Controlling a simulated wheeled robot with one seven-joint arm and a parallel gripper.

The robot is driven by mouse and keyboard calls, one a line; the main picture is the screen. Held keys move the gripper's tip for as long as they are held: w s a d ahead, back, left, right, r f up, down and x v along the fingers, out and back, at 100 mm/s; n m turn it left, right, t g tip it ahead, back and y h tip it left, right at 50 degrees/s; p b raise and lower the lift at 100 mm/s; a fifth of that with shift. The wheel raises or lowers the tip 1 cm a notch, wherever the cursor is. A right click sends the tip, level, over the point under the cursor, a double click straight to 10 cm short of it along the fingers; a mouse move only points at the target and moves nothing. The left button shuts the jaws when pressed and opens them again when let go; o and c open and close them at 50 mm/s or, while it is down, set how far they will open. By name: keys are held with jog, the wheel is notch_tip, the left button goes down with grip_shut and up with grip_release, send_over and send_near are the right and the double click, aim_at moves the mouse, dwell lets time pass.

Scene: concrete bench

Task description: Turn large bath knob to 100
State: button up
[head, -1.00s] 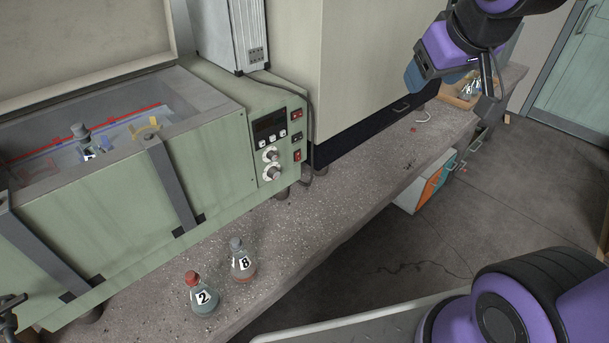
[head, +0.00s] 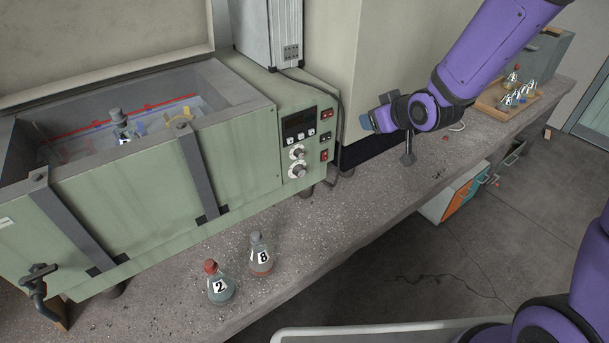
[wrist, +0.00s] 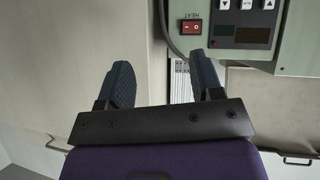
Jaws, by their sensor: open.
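The green bath (head: 150,215) stands on the bench at the left in the head view. Its control panel has two pale round knobs, an upper knob (head: 297,152) and a lower knob (head: 297,170); the lower looks slightly bigger. Their settings are too small to read. My gripper (head: 369,123) is right of the panel, apart from it, with blue fingers. In the wrist view the fingers (wrist: 165,84) are spread with nothing between them. The panel's corner shows there upside down, with the red HEAT switch (wrist: 194,27); no knob is visible in that view.
Flask 2 (head: 220,290) and flask 8 (head: 260,258) stand on the bench in front of the bath. Red switches (head: 325,155) and a cable run beside the knobs. A tall pale cabinet (head: 400,45) is behind my arm. A wooden tray (head: 490,103) holds several flasks farther right.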

jog(key=a+f+t+y, duration=0.1)
jog(key=a+f+y, duration=0.1)
jog(key=a+f, duration=0.3)
jog(key=a+f+y, duration=0.2)
jog(key=a+f, duration=0.1)
jog(key=f, duration=0.5)
jog(key=m+t+y, duration=0.2)
jog(key=t+y, duration=0.1)
send_near(302, 173)
jog(key=x, duration=0.9)
jog(key=shift+w+a, duration=0.1)
jog(key=c, duration=0.9)
